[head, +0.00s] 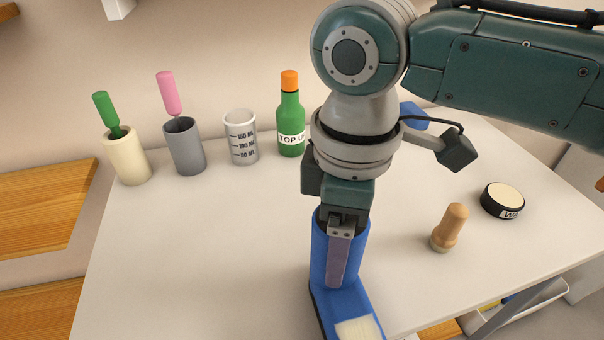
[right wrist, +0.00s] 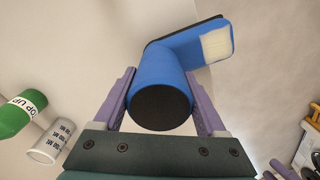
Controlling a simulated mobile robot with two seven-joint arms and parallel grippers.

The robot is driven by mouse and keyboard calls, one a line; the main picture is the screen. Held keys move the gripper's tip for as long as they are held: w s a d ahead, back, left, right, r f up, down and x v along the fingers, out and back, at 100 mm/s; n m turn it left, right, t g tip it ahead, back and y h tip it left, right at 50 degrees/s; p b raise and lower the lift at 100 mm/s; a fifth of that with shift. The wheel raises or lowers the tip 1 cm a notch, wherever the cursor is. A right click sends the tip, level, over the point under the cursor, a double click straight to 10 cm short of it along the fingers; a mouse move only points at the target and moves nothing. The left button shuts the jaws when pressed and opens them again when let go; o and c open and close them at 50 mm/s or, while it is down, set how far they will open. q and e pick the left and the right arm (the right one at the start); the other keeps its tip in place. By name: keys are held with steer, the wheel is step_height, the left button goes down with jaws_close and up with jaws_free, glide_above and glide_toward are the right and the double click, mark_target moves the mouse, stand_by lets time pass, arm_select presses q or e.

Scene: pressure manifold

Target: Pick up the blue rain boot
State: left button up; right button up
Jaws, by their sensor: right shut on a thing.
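The blue rain boot (head: 345,299) is near the front of the white table in the head view, with its shaft upward and a pale patch on its toe. My right gripper (head: 340,262) comes down from above and is shut on the boot's shaft. In the right wrist view the boot (right wrist: 160,68) lies between the two purple fingers (right wrist: 160,88), its dark opening facing the camera. Whether its sole touches the table is hard to tell. My left gripper is not in view.
A cream cup (head: 128,165), grey cup (head: 184,150), measuring beaker (head: 240,140) and green bottle (head: 290,125) stand along the back. A wooden peg-shaped thing (head: 449,229) and black round tin (head: 502,202) are at right. A blue thing (head: 415,114) is partly hidden behind my arm. The table's left front is clear.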

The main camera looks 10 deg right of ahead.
jaws_close()
steer(key=shift+r, duration=0.15)
